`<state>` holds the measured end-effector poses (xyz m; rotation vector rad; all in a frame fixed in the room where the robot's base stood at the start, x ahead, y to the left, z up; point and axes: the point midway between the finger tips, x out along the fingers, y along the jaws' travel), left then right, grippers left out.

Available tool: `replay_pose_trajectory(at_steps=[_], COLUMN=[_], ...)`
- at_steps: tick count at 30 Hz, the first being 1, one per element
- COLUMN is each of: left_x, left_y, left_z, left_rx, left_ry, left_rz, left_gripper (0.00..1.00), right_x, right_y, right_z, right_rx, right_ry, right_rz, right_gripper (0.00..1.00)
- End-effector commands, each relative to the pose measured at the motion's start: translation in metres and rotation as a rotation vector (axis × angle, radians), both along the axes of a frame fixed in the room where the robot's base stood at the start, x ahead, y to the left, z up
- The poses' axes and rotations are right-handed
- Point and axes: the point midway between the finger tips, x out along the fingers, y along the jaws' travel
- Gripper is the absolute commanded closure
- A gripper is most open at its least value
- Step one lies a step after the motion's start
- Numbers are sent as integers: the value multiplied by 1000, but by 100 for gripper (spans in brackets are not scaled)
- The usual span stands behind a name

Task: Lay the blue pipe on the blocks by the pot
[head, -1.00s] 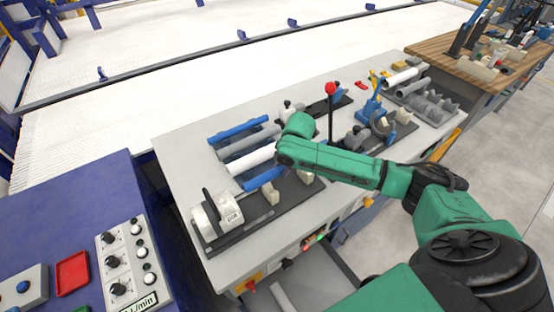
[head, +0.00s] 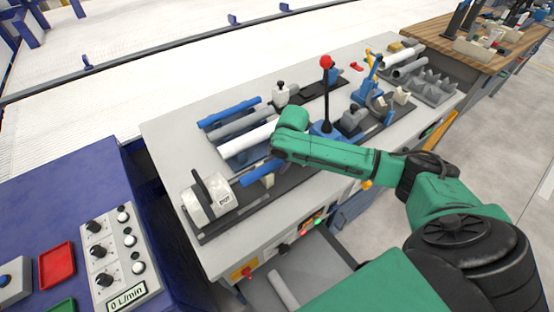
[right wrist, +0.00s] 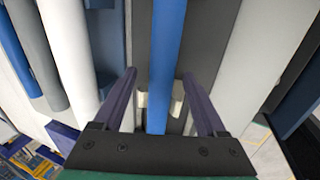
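The blue pipe (head: 258,175) lies low beside the white pot (head: 208,197), partly hidden by my right arm. Pale blocks (head: 268,181) show by it, and one pale block (right wrist: 176,98) shows under it in the right wrist view. In that view the blue pipe (right wrist: 167,50) runs between the two fingers of my right gripper (right wrist: 158,76), with a gap on both sides. The fingers are apart and hold nothing. In the head view my right gripper is hidden below its wrist. My left gripper is not in view.
A rack behind holds another blue pipe (head: 230,112), a grey pipe (head: 240,124) and a white pipe (head: 246,140). A red-knobbed lever (head: 326,62) stands just beyond my right wrist. The grey table (head: 165,140) is bare at its left end.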

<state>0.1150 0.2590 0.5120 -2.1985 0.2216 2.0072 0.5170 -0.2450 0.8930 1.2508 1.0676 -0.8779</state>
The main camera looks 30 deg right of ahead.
Motion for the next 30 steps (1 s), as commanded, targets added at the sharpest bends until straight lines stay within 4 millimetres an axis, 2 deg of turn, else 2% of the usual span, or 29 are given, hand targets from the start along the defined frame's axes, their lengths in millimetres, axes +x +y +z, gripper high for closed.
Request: replay_pose_trajectory(at_steps=[8,11,18,22,26,30], left_x=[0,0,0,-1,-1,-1], left_y=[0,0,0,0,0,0], left_z=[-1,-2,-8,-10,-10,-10], left_rx=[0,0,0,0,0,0], left_ry=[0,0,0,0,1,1], left_rz=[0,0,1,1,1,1], left_gripper=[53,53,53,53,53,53], right_x=[-1,-5,-26,-35,-41,-42], right_y=[0,-1,-5,-6,-6,-6], right_z=[6,21,88,119,136,139], right_rx=[1,0,-3,-1,0,0], right_ry=[-2,-3,-5,-4,-1,1], right_rz=[0,1,2,2,0,0], right_gripper=[26,26,26,26,26,26])
